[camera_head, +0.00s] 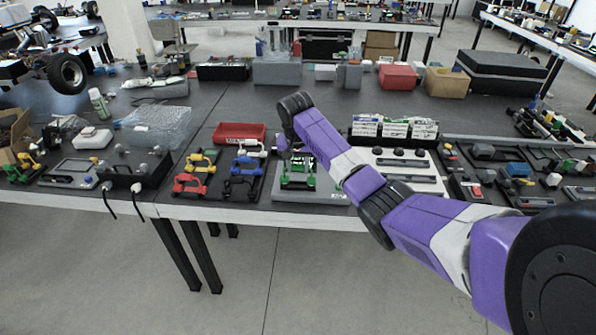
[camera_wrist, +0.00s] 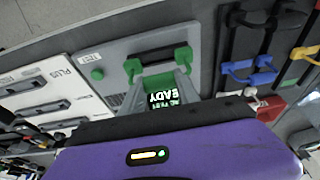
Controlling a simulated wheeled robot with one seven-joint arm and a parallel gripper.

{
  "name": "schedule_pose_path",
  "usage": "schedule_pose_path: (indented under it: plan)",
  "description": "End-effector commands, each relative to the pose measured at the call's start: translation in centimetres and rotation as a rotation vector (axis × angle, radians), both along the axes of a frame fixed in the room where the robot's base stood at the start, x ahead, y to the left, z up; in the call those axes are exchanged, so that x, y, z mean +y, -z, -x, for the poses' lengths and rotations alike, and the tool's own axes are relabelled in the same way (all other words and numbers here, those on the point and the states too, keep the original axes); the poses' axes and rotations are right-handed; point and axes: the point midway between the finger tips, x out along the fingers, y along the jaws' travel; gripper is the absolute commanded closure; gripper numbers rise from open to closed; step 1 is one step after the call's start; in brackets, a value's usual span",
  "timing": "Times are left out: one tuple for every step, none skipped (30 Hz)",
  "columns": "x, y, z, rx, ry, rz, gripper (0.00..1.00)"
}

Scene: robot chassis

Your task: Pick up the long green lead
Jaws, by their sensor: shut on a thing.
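The long green lead (camera_head: 297,182) is at the grey test panel (camera_head: 325,193) near the table's front edge. In the wrist view the green lead (camera_wrist: 158,68) runs crosswise, with a green plug at each end and a black bar (camera_wrist: 165,54) beside it. My gripper (camera_wrist: 160,80) is shut on the green lead, its grey fingers reaching over the panel. In the head view my gripper is mostly hidden behind my wrist. I cannot tell whether the lead is clear of the panel. A lit screen (camera_wrist: 166,98) reading "READY" shows below the fingers.
Blue leads (camera_head: 243,172) and red and yellow leads (camera_head: 193,175) sit on dark holders to the left. A red tray (camera_head: 239,133) is behind them. Boxes stand farther back.

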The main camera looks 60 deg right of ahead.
Motion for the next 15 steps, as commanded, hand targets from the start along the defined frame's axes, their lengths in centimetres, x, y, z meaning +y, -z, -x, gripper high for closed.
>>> schedule_pose_path:
  plan:
    - [0.0,-0.9,-0.1,-0.003,-0.001,0.003,1.00]
    - [0.0,-1.4,-0.1,-0.004,-0.002,0.004,1.00]
    - [0.0,-2.3,-0.2,-0.004,-0.002,0.004,1.00]
    - [0.0,-2.9,-0.2,-0.004,-0.003,0.005,1.00]
    - [0.0,-3.7,-0.2,-0.004,-0.003,0.005,1.00]
    - [-0.1,-4.9,-0.2,-0.005,-0.002,0.005,1.00]
    - [-0.1,-5.7,-0.2,-0.005,-0.002,0.005,1.00]
    - [-0.1,-6.6,-0.2,-0.006,-0.001,0.005,1.00]
    - [0.0,-7.8,-0.2,-0.006,-0.002,0.006,1.00]
    - [0.0,-8.7,-0.2,-0.006,-0.002,0.005,1.00]
    - [0.0,-9.6,-0.2,-0.006,-0.002,0.005,1.00]
    - [-0.1,-10.8,-0.2,-0.006,-0.002,0.006,1.00]
    - [0.0,-11.6,-0.2,-0.005,-0.002,0.005,1.00]
    - [0.0,-12.4,-0.2,-0.005,-0.003,0.004,1.00]
    - [0.0,-13.5,-0.2,-0.004,-0.002,0.004,1.00]
